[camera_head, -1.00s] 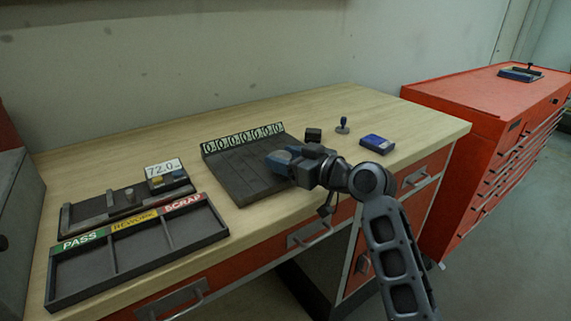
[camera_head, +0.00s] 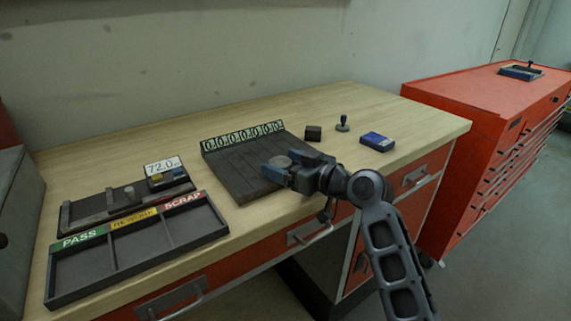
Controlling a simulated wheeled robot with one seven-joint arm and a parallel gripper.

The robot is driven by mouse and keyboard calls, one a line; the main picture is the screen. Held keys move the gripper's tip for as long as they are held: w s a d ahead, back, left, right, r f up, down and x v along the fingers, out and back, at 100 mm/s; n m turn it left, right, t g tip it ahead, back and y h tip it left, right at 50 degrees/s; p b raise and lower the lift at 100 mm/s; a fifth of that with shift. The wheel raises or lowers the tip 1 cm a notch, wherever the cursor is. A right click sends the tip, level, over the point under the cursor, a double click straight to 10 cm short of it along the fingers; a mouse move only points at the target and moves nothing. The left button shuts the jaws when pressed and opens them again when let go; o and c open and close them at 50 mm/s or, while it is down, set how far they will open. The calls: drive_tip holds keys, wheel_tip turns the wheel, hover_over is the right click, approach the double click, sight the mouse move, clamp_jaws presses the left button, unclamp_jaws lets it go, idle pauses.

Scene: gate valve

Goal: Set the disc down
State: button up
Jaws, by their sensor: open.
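A small round grey disc (camera_head: 283,161) shows at the blue fingertips of my gripper (camera_head: 285,164). The jaws are open around or just beside the disc. The disc is over the right part of a dark ribbed rack (camera_head: 238,172) with a row of round marks on its raised back strip. I cannot tell whether the disc rests on the rack, and my gripper hides part of the rack's right side.
A tray (camera_head: 140,240) labelled PASS, REWORK and SCRAP is at the front left, with a gauge fixture (camera_head: 125,198) and a 72.0 display (camera_head: 163,166) behind it. A dark block (camera_head: 314,133), a stamp (camera_head: 342,123) and a blue box (camera_head: 377,141) stand right of the rack.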

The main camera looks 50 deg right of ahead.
drive_tip(key=shift+r, duration=0.2)
drive_tip(key=s+r+b, duration=0.2)
drive_tip(key=s, duration=1)
drive_tip(key=s+a+f+m+g+h, duration=0.2)
drive_tip(key=s+a+f+m, duration=0.1)
drive_tip(key=s+a+f, duration=0.9)
drive_tip(key=s+a+r+n+y, duration=0.2)
drive_tip(key=s+a+r+n, duration=0.1)
drive_tip(key=s+a, duration=0.8)
drive_tip(key=shift+s+r+n+t+y, duration=0.15)
drive_tip(key=shift+s+n+t+y, duration=0.2)
drive_tip(key=shift+s, duration=0.8)
